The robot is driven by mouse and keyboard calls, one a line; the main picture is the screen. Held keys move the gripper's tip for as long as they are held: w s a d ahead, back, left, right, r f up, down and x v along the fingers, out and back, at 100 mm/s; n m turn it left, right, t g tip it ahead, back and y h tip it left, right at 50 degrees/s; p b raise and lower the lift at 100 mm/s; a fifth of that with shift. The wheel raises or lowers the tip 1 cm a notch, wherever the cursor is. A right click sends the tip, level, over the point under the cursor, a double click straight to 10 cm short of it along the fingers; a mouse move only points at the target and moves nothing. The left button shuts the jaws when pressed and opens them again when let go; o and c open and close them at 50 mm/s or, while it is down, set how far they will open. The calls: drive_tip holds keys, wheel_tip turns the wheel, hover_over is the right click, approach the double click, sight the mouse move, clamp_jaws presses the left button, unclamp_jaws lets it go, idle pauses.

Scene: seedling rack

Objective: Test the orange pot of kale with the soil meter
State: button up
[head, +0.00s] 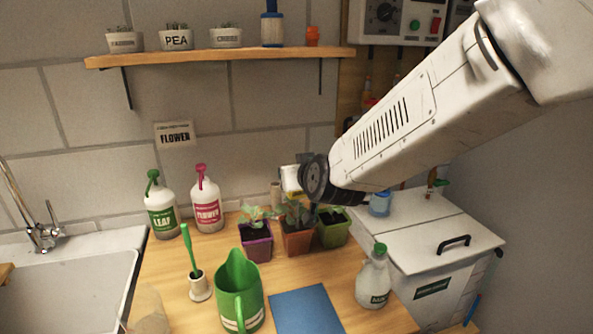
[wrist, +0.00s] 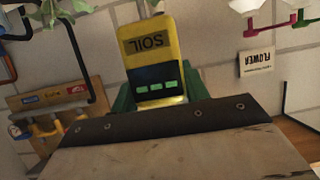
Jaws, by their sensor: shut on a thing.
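The orange pot (head: 297,243) stands on the wooden bench between a purple pot (head: 257,248) and a green pot (head: 333,236). A leafy plant grows in it. My gripper (wrist: 158,98) is shut on the soil meter (wrist: 152,42), a yellow body marked SOIL with a dark display and green bars lit. In the head view, my arm reaches in from the right and its wrist is just above the orange pot. The meter's probe is hidden, so I cannot tell whether it is in the soil.
LEAF (head: 161,212) and FLOWER (head: 207,209) bottles are at the back left. A blue mat (head: 306,312) lies in front. A sink (head: 65,290) is left.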

drive_tip(key=shift+f, duration=0.6)
idle(0.7)
drive_tip(key=shift+r, duration=5.55)
drive_tip(key=f+v, duration=0.1)
drive_tip(key=v, duration=1)
drive_tip(key=shift+s, duration=0.5)
drive_tip(key=shift+a+f, duration=0.1)
drive_tip(key=f+v, duration=0.1)
drive_tip(key=v, duration=1)
drive_tip(key=shift+s+a, duration=0.15)
drive_tip(key=shift+s, duration=0.35)
drive_tip(key=shift+f, duration=0.15)
